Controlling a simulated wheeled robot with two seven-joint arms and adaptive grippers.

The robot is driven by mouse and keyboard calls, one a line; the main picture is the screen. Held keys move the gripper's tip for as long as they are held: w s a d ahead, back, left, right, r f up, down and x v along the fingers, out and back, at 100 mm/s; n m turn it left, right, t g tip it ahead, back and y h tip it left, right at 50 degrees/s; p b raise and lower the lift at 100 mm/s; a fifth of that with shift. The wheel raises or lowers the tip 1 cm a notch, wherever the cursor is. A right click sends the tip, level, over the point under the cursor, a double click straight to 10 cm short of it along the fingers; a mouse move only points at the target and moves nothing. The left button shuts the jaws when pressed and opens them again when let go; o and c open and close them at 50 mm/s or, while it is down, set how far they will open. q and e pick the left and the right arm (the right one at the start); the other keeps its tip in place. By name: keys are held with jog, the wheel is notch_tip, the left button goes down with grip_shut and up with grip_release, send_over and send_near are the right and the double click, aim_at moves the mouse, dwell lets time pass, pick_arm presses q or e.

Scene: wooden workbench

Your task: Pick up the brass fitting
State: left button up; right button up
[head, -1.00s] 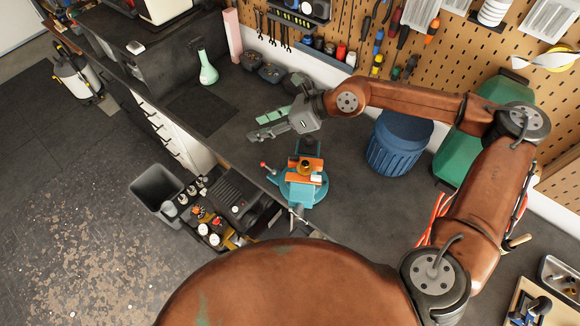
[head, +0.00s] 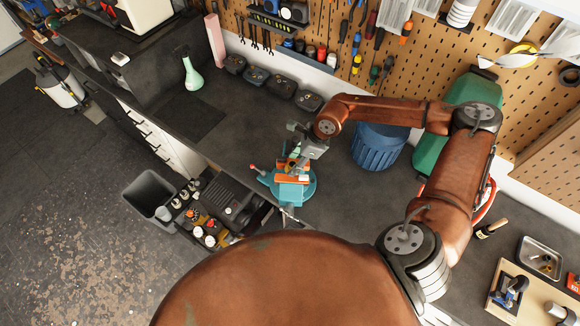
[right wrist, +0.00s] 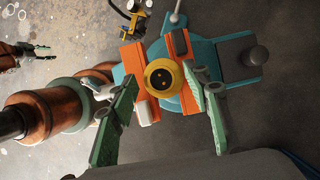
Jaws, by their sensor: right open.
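The brass fitting (right wrist: 161,76) is a round, yellow piece with a dark centre, at the orange jaws of the teal vise (head: 303,192). In the head view my right gripper (head: 294,160) is over the vise and largely hides the fitting. In the right wrist view my right gripper (right wrist: 166,84) is open, with one green-padded finger on each side of the fitting. Both fingers look apart from it. The vise also shows in the right wrist view (right wrist: 205,55). At the left edge of that view, what looks like my left gripper (right wrist: 40,50) is small and dark.
A small white block (right wrist: 148,111) sits by the vise jaws, close to a finger. A blue bin (head: 378,150) stands right of the vise.

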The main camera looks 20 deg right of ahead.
jog(key=shift+x, duration=0.9)
jog(key=shift+c, duration=0.2)
jog(key=c, duration=0.9)
jog(key=shift+r, duration=0.1)
